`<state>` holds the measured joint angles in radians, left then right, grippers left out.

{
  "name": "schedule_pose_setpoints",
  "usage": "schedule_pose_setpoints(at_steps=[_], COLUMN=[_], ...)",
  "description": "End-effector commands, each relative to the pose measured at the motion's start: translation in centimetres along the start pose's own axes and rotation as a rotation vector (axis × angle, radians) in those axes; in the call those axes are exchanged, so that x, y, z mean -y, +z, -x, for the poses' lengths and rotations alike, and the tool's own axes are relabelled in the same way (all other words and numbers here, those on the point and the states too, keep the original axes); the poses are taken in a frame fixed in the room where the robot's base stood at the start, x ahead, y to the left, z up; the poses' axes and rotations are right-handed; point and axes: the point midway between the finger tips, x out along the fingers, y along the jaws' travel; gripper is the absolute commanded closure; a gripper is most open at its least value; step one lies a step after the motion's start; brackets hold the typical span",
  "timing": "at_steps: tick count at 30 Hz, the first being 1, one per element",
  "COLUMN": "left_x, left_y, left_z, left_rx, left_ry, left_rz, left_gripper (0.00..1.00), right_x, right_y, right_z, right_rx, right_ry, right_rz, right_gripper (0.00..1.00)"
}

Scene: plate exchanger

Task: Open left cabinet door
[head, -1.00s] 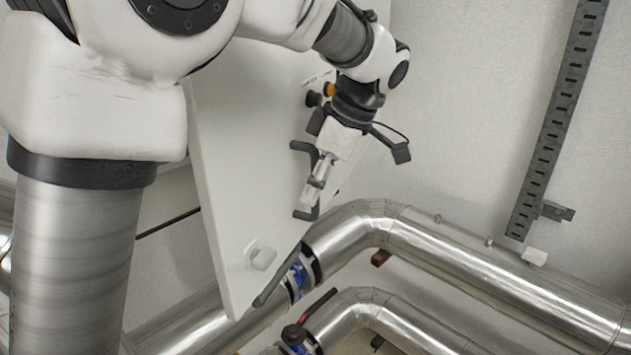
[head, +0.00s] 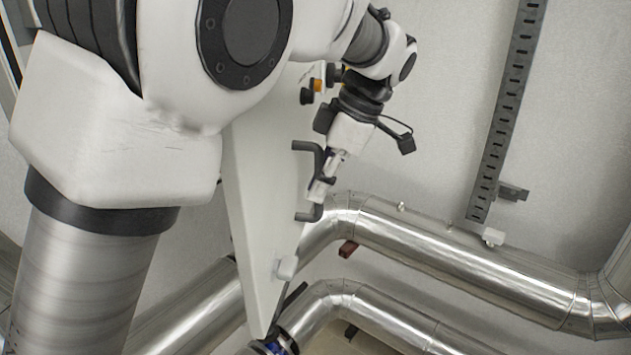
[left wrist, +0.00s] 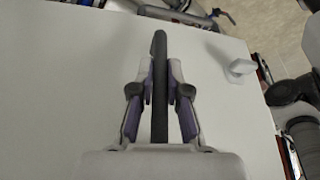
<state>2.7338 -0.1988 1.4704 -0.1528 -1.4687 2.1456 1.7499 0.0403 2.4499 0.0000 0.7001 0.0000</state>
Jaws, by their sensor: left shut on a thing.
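The cabinet door (head: 258,170) is a pale panel seen at a slant in the head view, standing out from the wall. Its dark bar handle (head: 304,146) is on the panel's right part. My left gripper (head: 321,188) is shut on the handle. In the left wrist view, the handle (left wrist: 159,55) runs between the two fingers of the gripper (left wrist: 160,92), and the white door face (left wrist: 60,90) lies behind. A white knob (head: 287,267) sits near the door's lower corner; it also shows in the left wrist view (left wrist: 241,68). My right gripper is out of view.
Shiny metal pipes (head: 440,247) run below and to the right of the door. The door's lower tip is close in the picture to a pipe and a blue fitting (head: 274,346). A dark slotted rail (head: 507,110) is on the wall at right.

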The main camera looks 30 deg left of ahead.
Motion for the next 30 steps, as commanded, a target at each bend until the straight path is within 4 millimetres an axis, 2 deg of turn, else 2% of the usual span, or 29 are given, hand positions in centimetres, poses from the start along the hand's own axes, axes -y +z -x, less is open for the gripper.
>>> schedule_pose_setpoints(at_steps=[1,3,14,17,27,30], left_x=[-0.1,-0.1,-0.1,-0.1,-0.1,-0.1], left_y=[-0.1,-0.1,-0.1,0.0,-0.1,-0.2], left_z=[0.3,0.3,0.7,2.1,10.4,11.6], left_rx=[0.003,0.003,0.003,0.004,0.006,0.005], left_ry=[0.007,0.007,0.004,0.006,0.006,0.005], left_rz=[0.002,0.002,0.001,0.001,0.002,0.001], left_gripper=[0.78,0.6,0.6,0.6,0.6,0.6], right_x=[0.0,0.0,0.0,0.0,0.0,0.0], right_y=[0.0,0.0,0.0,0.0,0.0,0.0], right_z=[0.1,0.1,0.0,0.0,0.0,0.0], right_rx=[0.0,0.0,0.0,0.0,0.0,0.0], right_ry=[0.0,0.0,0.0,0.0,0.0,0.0], right_rz=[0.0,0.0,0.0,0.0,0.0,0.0], right_gripper=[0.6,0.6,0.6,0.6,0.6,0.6])
